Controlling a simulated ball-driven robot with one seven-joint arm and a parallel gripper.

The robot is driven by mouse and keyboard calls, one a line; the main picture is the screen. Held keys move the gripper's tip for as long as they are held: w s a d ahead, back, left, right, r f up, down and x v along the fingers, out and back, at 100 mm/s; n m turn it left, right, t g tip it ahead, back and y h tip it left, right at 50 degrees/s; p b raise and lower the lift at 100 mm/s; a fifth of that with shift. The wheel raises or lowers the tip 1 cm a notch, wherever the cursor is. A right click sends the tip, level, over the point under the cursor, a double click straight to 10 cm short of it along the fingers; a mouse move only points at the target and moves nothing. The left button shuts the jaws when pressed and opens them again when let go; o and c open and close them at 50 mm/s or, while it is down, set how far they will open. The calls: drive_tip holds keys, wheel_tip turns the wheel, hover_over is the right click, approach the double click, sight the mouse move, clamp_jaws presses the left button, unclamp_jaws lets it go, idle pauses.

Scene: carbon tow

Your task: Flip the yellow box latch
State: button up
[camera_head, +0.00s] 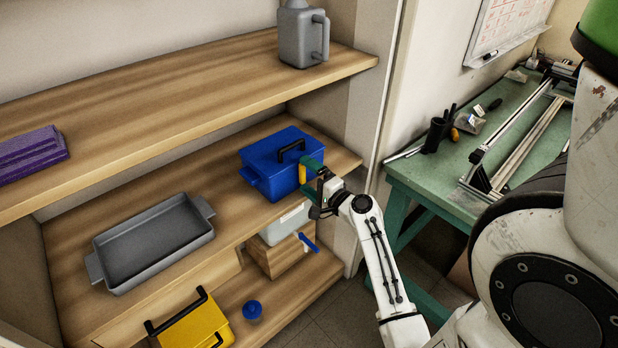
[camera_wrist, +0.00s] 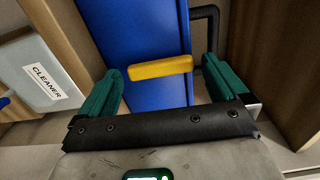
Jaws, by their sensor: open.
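A blue box (camera_head: 270,165) with a black handle (camera_head: 290,150) stands on the middle shelf. A yellow latch (camera_head: 302,173) is on its side facing my arm. In the wrist view, the latch (camera_wrist: 160,68) lies across the blue face (camera_wrist: 140,30), between the green fingers of my gripper (camera_wrist: 172,80). My gripper (camera_head: 310,177) is open, right at that side of the box. The fingers stand apart on either side of the latch, with gaps visible. A separate yellow box (camera_head: 195,325) with a black handle is on the lower shelf; no latch on it can be made out.
A grey tray (camera_head: 150,245) sits left of the blue box. A cleaner container (camera_head: 285,225) with a label (camera_wrist: 40,82) is below the box. A grey jug (camera_head: 300,38) and a purple item (camera_head: 32,153) are on the upper shelf. A green workbench (camera_head: 440,170) stands right.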

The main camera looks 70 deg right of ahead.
drive_tip(key=b+v, duration=0.2)
drive_tip(key=v, duration=0.8)
drive_tip(key=shift+s, duration=0.35)
drive_tip(key=shift+a, duration=0.15)
drive_tip(key=w+a+f+n+g+y, duration=0.25)
drive_tip(key=a+n+y, duration=0.2)
drive_tip(key=a, duration=0.25)
drive_tip(key=w+a+f+n+g+y, duration=0.1)
drive_tip(key=w+a+f+n+y, duration=0.3)
drive_tip(key=a, duration=0.3)
drive_tip(key=w+a+f+n+g+y, duration=0.2)
drive_tip(key=a+f+n+y, duration=0.1)
drive_tip(key=a+n, duration=0.35)
drive_tip(key=s+a+f+n+g+h, duration=0.1)
drive_tip(key=s+a+n+g+h, duration=0.1)
drive_tip(key=s+a+n+g, duration=0.6)
drive_tip(key=shift+s+a+f+n+g, duration=0.2)
drive_tip(key=shift+s+a+n+g, duration=0.15)
drive_tip(key=shift+s+a+n, duration=0.2)
